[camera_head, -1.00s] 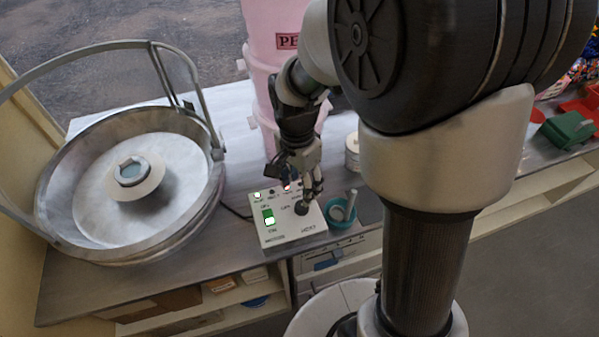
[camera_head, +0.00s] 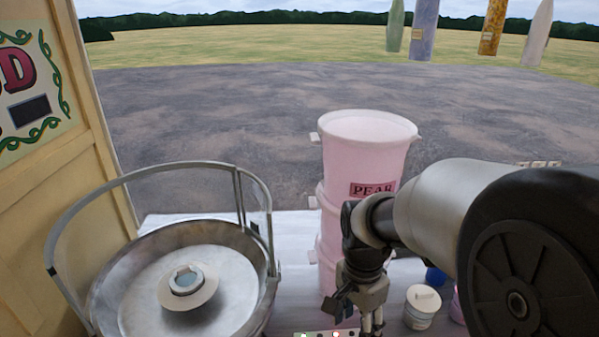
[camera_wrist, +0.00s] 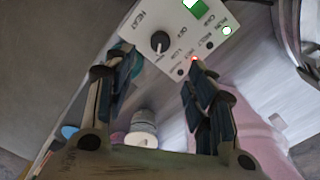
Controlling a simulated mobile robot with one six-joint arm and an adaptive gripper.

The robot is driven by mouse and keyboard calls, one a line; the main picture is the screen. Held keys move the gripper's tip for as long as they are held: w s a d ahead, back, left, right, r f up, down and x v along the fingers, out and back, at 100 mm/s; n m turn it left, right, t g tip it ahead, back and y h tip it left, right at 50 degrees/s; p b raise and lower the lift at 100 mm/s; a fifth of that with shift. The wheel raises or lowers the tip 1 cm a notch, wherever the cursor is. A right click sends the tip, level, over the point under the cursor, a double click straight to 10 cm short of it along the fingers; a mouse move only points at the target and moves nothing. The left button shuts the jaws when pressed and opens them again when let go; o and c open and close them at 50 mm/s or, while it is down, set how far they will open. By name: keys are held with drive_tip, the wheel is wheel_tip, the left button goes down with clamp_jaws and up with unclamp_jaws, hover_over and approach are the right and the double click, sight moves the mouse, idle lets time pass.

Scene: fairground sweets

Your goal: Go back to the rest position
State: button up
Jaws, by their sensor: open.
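My gripper (camera_head: 370,322) is at the bottom of the head view, in front of the pink stacked tubs, its lower end cut off by the frame edge. In the wrist view its two fingers (camera_wrist: 150,75) are spread apart with nothing between them. A white control box (camera_wrist: 182,30) with a black HEAT knob (camera_wrist: 160,42), a green switch (camera_wrist: 196,5), a lit RUN light and a small red light lies beyond the fingertips. The fingers look clear of the knob. Only the box's top edge (camera_head: 322,335) shows in the head view.
A round metal pan (camera_head: 120,270) with a raised hoop stands at the left. Pink tubs (camera_head: 365,150) labelled PEAR rise behind my arm. A white-lidded pot (camera_head: 422,307) and a blue item (camera_head: 435,276) stand right of my gripper. Open ground lies beyond the counter.

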drive_tip(key=s+r+n+t, duration=0.5)
drive_tip(key=s+r+n, duration=0.6)
drive_tip(key=s, duration=0.4)
drive_tip(key=shift+d+n, duration=0.25)
drive_tip(key=shift+n, duration=0.45)
drive_tip(key=shift+s, duration=0.1)
